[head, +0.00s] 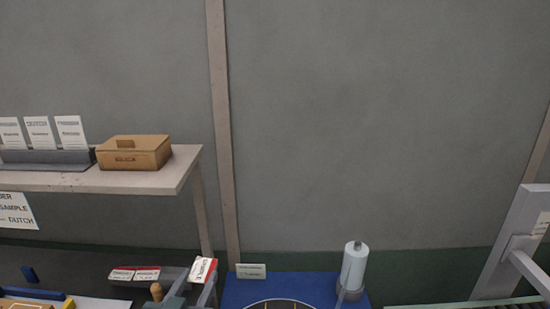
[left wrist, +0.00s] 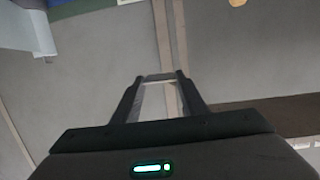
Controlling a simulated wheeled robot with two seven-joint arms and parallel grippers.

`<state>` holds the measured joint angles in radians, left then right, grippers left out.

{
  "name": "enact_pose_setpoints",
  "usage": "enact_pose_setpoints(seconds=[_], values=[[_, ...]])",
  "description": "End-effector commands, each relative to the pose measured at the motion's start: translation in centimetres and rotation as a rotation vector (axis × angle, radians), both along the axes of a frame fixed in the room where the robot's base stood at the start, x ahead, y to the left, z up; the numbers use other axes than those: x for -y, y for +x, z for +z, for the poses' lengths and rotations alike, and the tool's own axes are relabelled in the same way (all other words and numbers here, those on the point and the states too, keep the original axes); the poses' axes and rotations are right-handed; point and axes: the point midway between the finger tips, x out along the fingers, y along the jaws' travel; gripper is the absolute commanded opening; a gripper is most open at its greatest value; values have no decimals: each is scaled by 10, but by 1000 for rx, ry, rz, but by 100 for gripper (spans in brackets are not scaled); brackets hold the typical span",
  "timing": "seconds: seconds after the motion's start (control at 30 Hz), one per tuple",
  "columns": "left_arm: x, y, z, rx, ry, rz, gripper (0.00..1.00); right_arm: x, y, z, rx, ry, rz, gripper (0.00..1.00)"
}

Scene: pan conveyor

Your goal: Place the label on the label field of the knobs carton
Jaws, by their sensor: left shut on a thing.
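My left gripper (head: 199,281) is at the lower left of the head view, shut on a white label with a red edge (head: 203,269), held tilted above the grey holder. In the left wrist view my left gripper's fingers (left wrist: 160,77) close on a thin, pale edge. A brown carton (head: 135,153) sits on the shelf; its small print is too blurred to read, so I cannot tell whether it is the knobs carton. No label field can be made out. My right gripper is out of view.
Two more red-edged labels (head: 134,274) lie on the grey holder (head: 120,283). The shelf (head: 120,181) carries several white cards (head: 40,132) in a rack. A blue surface (head: 310,287) holds a white roll (head: 354,267) and a small sign (head: 251,271). A pale panel (head: 510,240) stands at right.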

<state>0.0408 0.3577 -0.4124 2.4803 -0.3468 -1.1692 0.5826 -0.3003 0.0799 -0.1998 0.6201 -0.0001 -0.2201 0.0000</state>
Motion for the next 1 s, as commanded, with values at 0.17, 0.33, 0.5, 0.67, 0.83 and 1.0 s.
enact_pose_setpoints(seconds=[0.17, 0.33, 0.5, 0.67, 0.83, 1.0], values=[[0, 0, 0, 0, -1, 1, 19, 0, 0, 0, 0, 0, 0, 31], [-2, 6, -7, -2, 0, 25, 19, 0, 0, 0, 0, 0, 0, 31], [-9, 22, -25, -3, 0, 98, 19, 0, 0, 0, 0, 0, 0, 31], [-19, 44, -50, -3, 2, 220, 19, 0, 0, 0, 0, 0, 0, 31], [-30, 67, -76, 0, 3, 393, 19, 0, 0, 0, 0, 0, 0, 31], [-37, 85, -94, 3, 1, 585, 19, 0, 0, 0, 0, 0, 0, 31]])
